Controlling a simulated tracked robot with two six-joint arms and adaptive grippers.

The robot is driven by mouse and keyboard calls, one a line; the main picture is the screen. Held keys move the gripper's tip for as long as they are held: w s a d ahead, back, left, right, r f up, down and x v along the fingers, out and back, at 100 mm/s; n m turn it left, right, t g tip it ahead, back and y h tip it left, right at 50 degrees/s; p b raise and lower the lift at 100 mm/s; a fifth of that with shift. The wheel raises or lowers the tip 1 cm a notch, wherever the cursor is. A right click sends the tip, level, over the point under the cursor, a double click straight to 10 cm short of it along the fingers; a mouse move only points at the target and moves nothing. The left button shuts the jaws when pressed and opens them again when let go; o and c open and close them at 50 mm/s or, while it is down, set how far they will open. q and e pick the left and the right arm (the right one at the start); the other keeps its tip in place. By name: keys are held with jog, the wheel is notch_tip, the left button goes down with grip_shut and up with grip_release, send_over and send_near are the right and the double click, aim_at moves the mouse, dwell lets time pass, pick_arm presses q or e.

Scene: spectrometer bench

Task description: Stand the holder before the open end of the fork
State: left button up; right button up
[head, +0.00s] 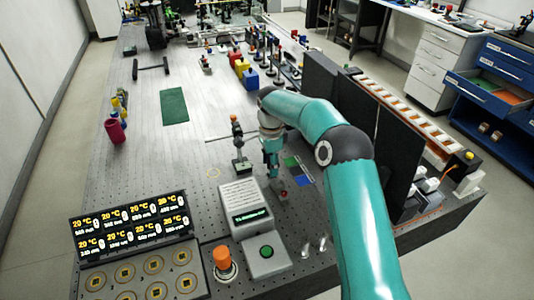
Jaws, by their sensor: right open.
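My right arm reaches in from the lower right, and its gripper (272,172) points down at the bench, open. A dark upright post holder (238,142) with an orange-brown top and a small dark base stands just left of the gripper, with a visible gap at its base. I cannot make out the fork for certain; a small dark piece with a red spot (284,194) lies just below the gripper. My left gripper is not in view.
A grey box with a green display (244,208) stands close in front of the gripper. A green-button box (267,256) and an orange knob (223,258) are nearer. Tall black panels (352,130) bound the right. The bench around the green mat (174,106) is largely clear.

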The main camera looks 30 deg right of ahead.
notch_tip(320, 180, up, 12)
jog(key=shift+p, duration=0.35)
jog(key=shift+f, duration=0.1)
dwell(0.4)
